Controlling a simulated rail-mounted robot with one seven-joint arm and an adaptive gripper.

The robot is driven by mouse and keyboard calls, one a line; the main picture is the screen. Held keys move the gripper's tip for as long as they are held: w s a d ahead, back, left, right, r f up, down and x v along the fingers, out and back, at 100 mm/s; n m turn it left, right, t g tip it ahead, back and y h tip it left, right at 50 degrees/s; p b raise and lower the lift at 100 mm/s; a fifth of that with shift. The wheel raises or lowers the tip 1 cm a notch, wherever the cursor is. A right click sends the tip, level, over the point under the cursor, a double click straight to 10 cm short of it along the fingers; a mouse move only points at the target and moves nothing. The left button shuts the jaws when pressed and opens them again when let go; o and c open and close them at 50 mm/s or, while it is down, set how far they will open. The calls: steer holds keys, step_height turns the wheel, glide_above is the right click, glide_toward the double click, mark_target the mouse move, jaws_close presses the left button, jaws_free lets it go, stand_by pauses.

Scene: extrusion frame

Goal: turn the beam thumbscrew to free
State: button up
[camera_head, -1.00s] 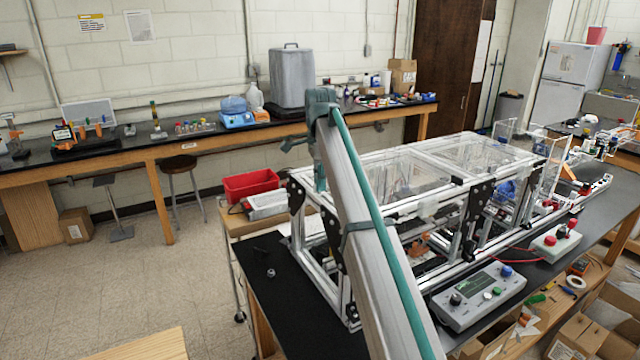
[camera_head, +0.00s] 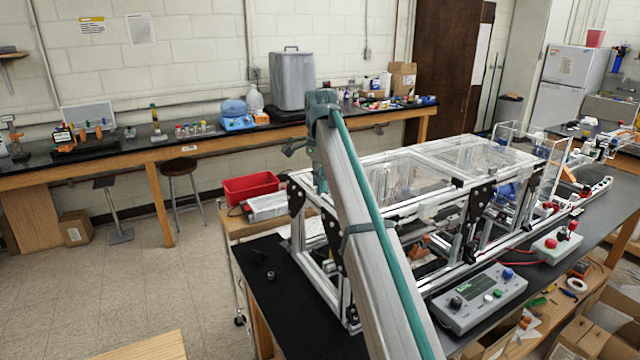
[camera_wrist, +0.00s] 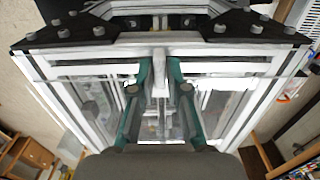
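The aluminium extrusion frame (camera_head: 395,222) with clear panels and black corner plates stands on the black bench, partly behind my arm in the head view. In the wrist view, its pale beams (camera_wrist: 235,66) cross in front of my gripper (camera_wrist: 160,68). The two teal fingers are apart, one on each side of a narrow pale upright part (camera_wrist: 159,82). I see gaps beside that part and no clear contact. I cannot make out which part is the beam thumbscrew.
Black plates (camera_wrist: 70,32) with bolt heads lie across the top of the wrist view. A grey control box (camera_head: 480,298) with a screen and a box with red buttons (camera_head: 556,244) stand right of the frame. A small dark knob (camera_head: 270,275) lies on the bench's left end.

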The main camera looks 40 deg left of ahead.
steer(key=o, duration=0.3)
step_height(320, 180, up, 8)
steer(key=shift+f, duration=0.25)
stand_by(0.4)
steer(key=shift+s, duration=0.15)
